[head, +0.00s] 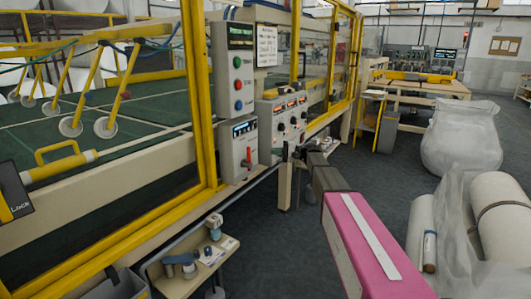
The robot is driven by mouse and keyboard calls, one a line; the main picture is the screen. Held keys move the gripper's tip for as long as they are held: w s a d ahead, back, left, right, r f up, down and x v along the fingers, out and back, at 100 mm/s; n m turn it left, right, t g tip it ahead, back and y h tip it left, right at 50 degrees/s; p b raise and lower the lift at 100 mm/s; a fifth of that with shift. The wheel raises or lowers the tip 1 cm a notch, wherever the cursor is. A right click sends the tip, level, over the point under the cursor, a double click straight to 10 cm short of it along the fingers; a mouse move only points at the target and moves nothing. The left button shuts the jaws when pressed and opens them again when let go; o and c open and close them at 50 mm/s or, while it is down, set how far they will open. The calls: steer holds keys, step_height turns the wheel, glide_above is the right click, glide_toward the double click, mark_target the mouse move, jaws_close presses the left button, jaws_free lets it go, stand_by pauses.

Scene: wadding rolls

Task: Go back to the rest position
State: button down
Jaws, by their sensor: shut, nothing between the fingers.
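My arm reaches forward from the bottom right, with a pink link and a dark grey link in the head view. My gripper (290,151) is small and dark at the far end of the arm, just right of the machine's lower control box (240,148). It is shut with nothing between the fingers. I cannot tell whether it touches the machine; its fingertips are hard to make out.
A yellow-framed machine (203,110) with a green bed fills the left. A low shelf (180,285) with small items stands below it. Wrapped rolls (500,215) and a white bag (460,138) stand on the right. Grey floor (385,170) lies open between.

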steer(key=shift+d, duration=0.7)
steer(key=s+d+f+m+h, duration=0.15)
steer(key=s+f+h, duration=0.45)
steer(key=s+f, duration=0.6)
steer(key=s+d+f+h, duration=0.4)
steer(key=s+d, duration=0.1)
steer(key=s, duration=0.3)
steer(key=s+d+f+n+h, duration=0.1)
steer(key=s+d+f+h, duration=0.3)
steer(key=s, duration=0.4)
steer(key=s+d+f+t+h, duration=0.1)
steer(key=s+d+f+h, duration=0.3)
steer(key=s+d, duration=0.4)
steer(key=shift+f+h, duration=0.3)
steer(key=shift+f, duration=0.4)
